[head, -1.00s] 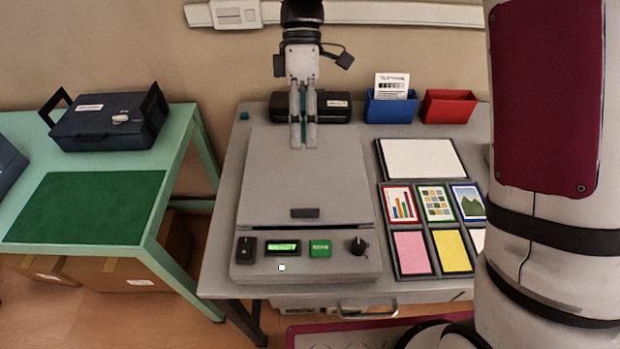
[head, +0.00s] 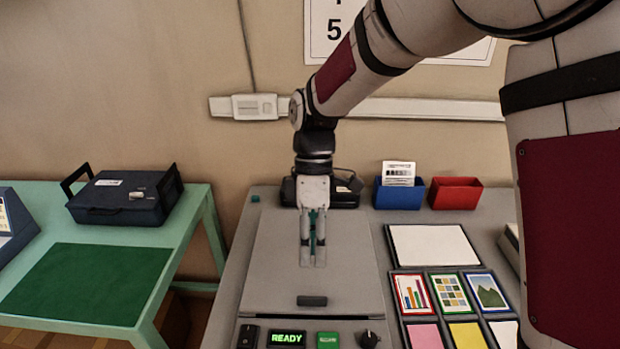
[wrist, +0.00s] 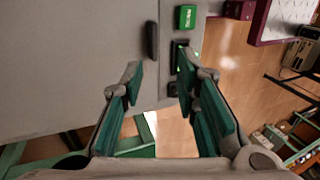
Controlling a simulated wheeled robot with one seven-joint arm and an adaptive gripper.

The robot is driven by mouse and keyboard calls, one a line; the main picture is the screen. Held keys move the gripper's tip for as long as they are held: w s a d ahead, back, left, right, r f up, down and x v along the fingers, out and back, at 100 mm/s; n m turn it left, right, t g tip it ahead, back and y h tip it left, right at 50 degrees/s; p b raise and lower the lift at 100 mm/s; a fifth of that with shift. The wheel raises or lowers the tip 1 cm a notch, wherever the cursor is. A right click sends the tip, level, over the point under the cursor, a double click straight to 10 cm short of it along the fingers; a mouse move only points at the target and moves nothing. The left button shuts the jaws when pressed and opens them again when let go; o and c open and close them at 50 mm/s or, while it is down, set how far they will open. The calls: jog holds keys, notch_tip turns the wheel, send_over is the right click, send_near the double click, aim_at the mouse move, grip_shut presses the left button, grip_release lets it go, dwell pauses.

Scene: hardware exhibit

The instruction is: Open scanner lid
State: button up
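The scanner has a flat grey lid (head: 270,265) that lies closed, with a small dark handle (head: 312,301) near its front edge. The handle also shows in the wrist view (wrist: 152,41), ahead of and a little left of the gap between my fingertips. My gripper (head: 313,264) points down over the middle of the lid, behind the handle. In the wrist view my gripper (wrist: 158,68) is open and empty, its green-padded fingers well apart. The front panel has a lit display (head: 287,338) reading READY and a green button (head: 328,341).
Blue (head: 398,194) and red (head: 455,193) bins stand behind a card tray (head: 390,262) to the right. A dark case (head: 125,197) and a green mat (head: 85,284) lie on the left table. A dark device (head: 343,193) sits behind the scanner.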

jog(key=s+d+r+m+t, duration=0.6)
jog(key=s+d+r+m, duration=0.55)
jog(key=d+r, duration=0.2)
jog(key=s+d+m+t, duration=0.2)
jog(key=s+d+m, duration=0.3)
jog(key=s+m, duration=0.1)
jog(key=n+g+b, duration=0.3)
jog(key=n+g, duration=0.1)
jog(key=n, duration=1.4)
send_over(312, 297)
notch_tip(312, 297, down, 11)
jog(key=shift+m, duration=0.25)
notch_tip(312, 297, down, 13)
jog(key=shift+r+b, duration=0.15)
jog(key=shift+b, duration=0.25)
grip_shut()
